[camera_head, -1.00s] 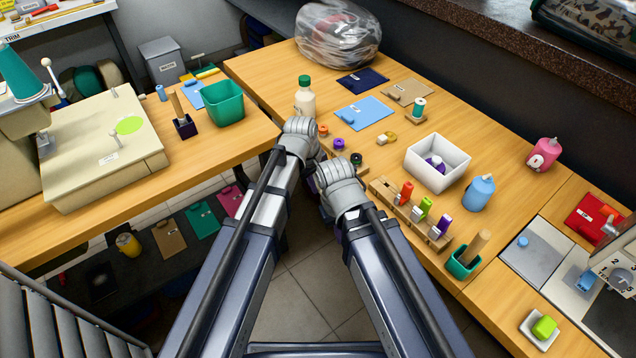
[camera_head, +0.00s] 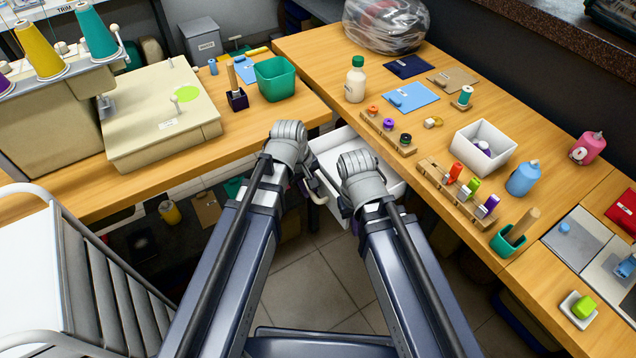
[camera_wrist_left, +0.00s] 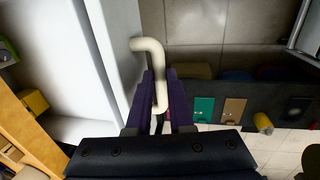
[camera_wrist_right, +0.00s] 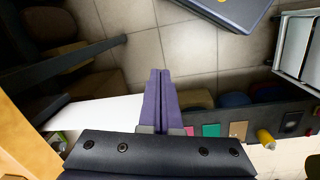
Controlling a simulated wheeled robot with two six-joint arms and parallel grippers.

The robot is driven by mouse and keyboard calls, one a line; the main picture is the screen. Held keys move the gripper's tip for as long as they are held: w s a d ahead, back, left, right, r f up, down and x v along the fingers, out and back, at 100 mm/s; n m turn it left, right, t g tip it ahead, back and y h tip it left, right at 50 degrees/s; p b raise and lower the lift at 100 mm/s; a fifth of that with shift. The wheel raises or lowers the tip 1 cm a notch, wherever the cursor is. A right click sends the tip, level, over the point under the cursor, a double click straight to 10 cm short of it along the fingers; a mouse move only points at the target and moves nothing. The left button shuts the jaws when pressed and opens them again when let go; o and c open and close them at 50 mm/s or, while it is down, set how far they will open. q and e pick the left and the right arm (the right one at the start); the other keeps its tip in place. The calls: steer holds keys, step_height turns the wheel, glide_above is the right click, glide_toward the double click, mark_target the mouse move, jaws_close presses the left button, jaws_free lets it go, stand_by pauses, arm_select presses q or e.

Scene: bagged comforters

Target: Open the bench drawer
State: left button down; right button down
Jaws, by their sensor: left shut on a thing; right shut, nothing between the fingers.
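The white bench drawer (camera_head: 328,157) stands pulled out from under the wooden bench top, and part of its inside shows between my arms. Its cream bar handle (camera_wrist_left: 148,45) is between the fingers of my left gripper (camera_wrist_left: 159,90), which is shut on it. The drawer's white wall also shows in the left wrist view (camera_wrist_left: 118,45). My right gripper (camera_wrist_right: 159,85) is shut and empty, beside a white drawer panel (camera_wrist_right: 95,115). In the head view my arms hide part of the drawer and most of both grippers' fingers.
On the bench (camera_head: 448,125) are a bottle (camera_head: 355,80), a spool rack (camera_head: 388,135), a white bin (camera_head: 497,158) and a pen block (camera_head: 458,190). A sewing machine (camera_head: 160,120) stands on the left table. A grey slatted rack (camera_head: 90,280) is at lower left. Tiled floor (camera_head: 310,285) is clear in front.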

arm_select(q)
steer(key=shift+s+a, duration=0.2)
steer(key=shift+a, duration=0.1)
steer(key=c, duration=1.1)
jaws_free()
steer(key=r+p, duration=0.5)
steer(key=s+a+r+p, duration=0.1)
steer(key=r+p, duration=0.1)
steer(key=shift+a+r+p, duration=0.1)
steer(key=shift+r+p, duration=0.25)
